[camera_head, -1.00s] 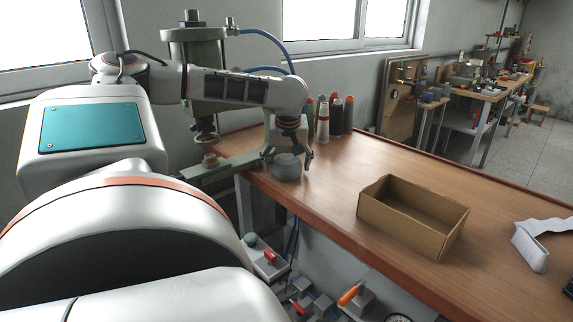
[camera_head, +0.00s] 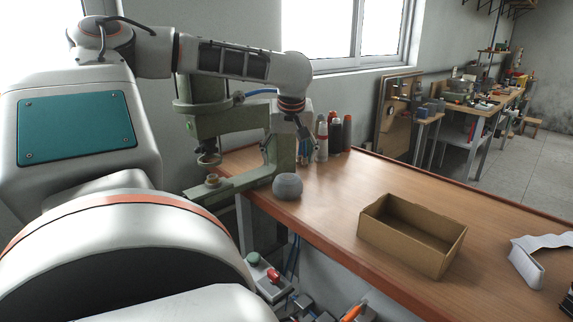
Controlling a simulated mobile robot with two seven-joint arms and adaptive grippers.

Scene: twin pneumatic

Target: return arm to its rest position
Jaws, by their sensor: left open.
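My left arm (camera_head: 230,62) reaches in from the upper left and bends down at the wrist. My left gripper (camera_head: 303,138) points down, open and empty, in the air above the table's left end. It is above and apart from a round grey object (camera_head: 288,186) that sits on the table near the left front edge. The fingers are small and partly lost against the bottles and green frame behind. My right gripper is not in view.
An open cardboard box (camera_head: 411,236) stands on the wooden table (camera_head: 340,205). A green press (camera_head: 210,122) stands at the table's left end. Several bottles (camera_head: 335,137) stand at the back. A bent white object (camera_head: 527,266) lies right. The table between grey object and box is clear.

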